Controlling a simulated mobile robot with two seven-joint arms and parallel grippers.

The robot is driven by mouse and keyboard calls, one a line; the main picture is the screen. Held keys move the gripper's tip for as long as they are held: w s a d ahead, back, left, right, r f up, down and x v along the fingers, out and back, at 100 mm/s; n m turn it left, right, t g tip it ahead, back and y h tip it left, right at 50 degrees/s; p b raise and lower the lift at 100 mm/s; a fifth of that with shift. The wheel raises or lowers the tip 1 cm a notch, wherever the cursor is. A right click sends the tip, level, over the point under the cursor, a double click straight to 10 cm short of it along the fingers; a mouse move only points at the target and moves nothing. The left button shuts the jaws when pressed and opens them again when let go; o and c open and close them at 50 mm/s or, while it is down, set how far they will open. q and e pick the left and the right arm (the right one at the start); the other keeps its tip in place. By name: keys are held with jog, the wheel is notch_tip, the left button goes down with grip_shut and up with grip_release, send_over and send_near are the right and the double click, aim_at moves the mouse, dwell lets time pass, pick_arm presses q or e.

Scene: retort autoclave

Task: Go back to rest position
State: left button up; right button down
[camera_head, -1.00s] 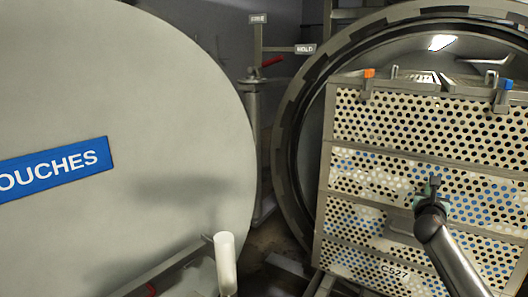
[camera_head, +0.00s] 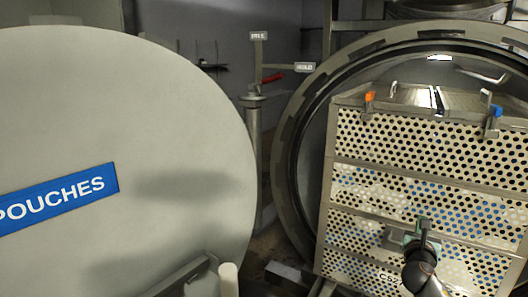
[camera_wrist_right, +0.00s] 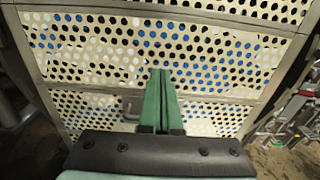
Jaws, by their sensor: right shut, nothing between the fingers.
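My right gripper (camera_head: 424,236) is in front of the perforated basket (camera_head: 430,140), low on its front face in the head view. In the right wrist view its two green fingers (camera_wrist_right: 161,98) are pressed together with nothing between them. A grey handle (camera_wrist_right: 131,107) on the basket shows just left of the fingers. I cannot tell whether the fingers touch the basket. My left gripper is out of view.
The large round door (camera_head: 130,120) with a blue POUCHES sign (camera_head: 56,197) stands open at the left. A white cylinder (camera_head: 229,281) is at the bottom.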

jog(key=shift+p+v, duration=0.4)
jog(key=shift+v, duration=0.6)
jog(key=s+a+f+m+g+y, duration=0.1)
jog(key=s+a+f+m+y, duration=0.25)
jog(key=s+a+f, duration=0.35)
jog(key=s+a+f+m+g+y, duration=0.1)
jog(key=s+a+f+m+y, duration=0.25)
jog(key=f, duration=0.55)
jog(key=s+a+f+m+g+y, duration=0.1)
jog(key=s+a+f+m+g, duration=0.1)
jog(key=s+a+f+m, duration=0.5)
jog(key=s+a+f+m+g+y, duration=0.1)
jog(key=s+a+f+m, duration=0.2)
jog(key=s+m, duration=0.4)
jog(key=s+a+f+m+g+y+p, duration=0.1)
jog(key=s+a+m, duration=0.3)
jog(key=s, duration=0.9)
jog(key=f+m+y, duration=0.1)
jog(key=m, duration=0.1)
jog(key=shift+s+f+m+y+p, duration=0.2)
jog(key=shift+f+m+y+p, duration=0.1)
jog(key=shift+f+m, duration=0.1)
jog(key=shift+d, duration=0.1)
